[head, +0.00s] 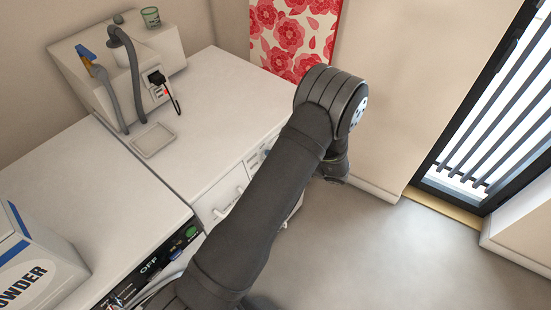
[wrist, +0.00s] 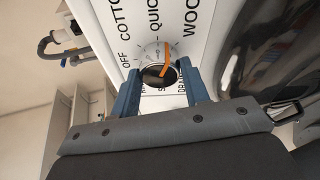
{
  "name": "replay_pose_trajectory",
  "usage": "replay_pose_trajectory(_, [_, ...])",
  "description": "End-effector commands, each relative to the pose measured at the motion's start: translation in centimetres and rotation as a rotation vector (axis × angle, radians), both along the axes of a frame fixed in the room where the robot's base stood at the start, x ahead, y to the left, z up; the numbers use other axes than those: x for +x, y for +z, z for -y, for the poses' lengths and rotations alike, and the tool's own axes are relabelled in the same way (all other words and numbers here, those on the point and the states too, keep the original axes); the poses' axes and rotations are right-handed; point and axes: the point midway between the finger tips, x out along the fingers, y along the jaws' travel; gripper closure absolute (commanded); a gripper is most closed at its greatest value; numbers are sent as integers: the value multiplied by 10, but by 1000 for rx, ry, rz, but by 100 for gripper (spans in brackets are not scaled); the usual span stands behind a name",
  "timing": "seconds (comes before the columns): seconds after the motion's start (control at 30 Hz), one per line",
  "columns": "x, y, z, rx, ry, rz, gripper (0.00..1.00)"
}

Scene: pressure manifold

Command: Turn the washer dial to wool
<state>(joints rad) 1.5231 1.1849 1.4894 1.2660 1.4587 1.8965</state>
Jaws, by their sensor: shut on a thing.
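In the head view my arm hides the dial.
A powder box (head: 35,262) stands at lower left. A dark, shiny round surface (wrist: 265,45) lies right of the panel. Open floor (head: 400,250) is at right.

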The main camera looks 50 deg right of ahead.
Motion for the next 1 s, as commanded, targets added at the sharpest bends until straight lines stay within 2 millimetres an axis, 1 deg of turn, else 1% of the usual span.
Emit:
replay_pose_trajectory(0.2, [0, -1, 0, 171, -42, 2, 81])
replay_pose_trajectory(0.5, [0, -1, 0, 328, -82, 3, 81])
replay_pose_trajectory(0.7, [0, -2, 0, 376, -95, 1, 81])
replay_pose_trajectory(1.0, [0, -1, 0, 390, -100, 2, 81])
